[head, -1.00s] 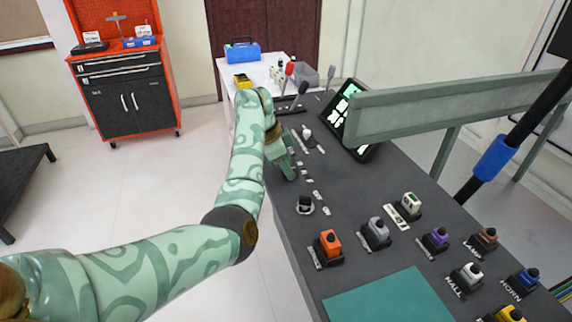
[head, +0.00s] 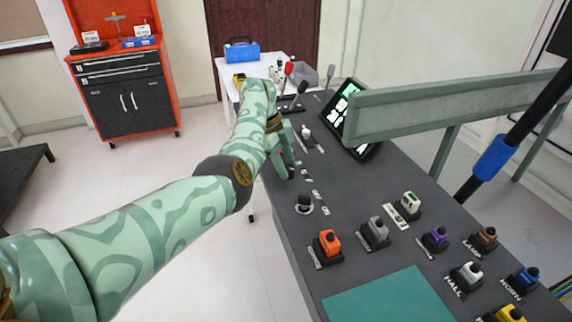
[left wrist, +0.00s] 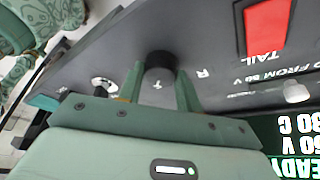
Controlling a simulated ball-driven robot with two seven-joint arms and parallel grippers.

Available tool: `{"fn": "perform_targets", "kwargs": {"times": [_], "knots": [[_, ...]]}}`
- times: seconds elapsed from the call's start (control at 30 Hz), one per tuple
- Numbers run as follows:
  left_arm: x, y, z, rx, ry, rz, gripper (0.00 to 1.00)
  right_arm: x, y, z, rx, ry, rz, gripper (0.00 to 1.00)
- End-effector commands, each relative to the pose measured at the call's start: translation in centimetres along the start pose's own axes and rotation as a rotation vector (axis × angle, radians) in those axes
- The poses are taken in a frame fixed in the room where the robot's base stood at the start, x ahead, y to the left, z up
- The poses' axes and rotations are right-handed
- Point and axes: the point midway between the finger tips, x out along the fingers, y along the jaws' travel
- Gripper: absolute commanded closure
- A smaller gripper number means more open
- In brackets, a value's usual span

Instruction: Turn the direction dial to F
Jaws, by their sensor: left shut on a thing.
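The direction dial (left wrist: 158,68) is a round black knob on the dark console, in the left wrist view. A white letter R (left wrist: 203,73) is printed to its right, and a small white mark, hard to read, sits just below it. My left gripper (left wrist: 160,85) is shut on the dial, with one green finger on each side. In the head view my left gripper (head: 289,165) reaches down to the left edge of the console (head: 345,215), and it hides the dial there. Which way the dial points cannot be told. My right gripper is out of view.
A second black knob on a white ring (head: 305,204) stands nearer on the console. A red TAIL block (left wrist: 266,25) and a white knob (left wrist: 295,92) are close by. A lit screen (head: 346,115) and a green rail (head: 450,105) stand right of the arm.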

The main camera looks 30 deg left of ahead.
Motion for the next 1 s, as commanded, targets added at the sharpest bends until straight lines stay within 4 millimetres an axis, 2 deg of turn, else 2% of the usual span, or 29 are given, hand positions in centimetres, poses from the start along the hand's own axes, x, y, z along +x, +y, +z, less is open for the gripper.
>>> {"fn": "perform_targets", "kwargs": {"times": [0.5, 0.53, 0.6, 0.87, 1.0], "knots": [[0.0, 0.0, 0.1, 0.019, -0.003, 0.008, 0.88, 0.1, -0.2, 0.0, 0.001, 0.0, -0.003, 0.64], [0.0, 0.0, 0.1, 0.019, -0.003, 0.008, 0.6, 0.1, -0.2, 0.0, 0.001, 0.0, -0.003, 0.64], [0.0, 0.0, 0.1, 0.019, -0.003, 0.008, 0.43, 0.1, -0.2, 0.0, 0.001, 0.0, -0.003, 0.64], [-0.1, 0.0, 0.1, 0.018, -0.002, 0.007, 0.43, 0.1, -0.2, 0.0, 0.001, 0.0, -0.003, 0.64], [-1.2, 0.0, 0.0, 0.019, -0.002, 0.005, 0.43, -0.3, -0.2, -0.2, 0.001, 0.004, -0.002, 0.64]]}}
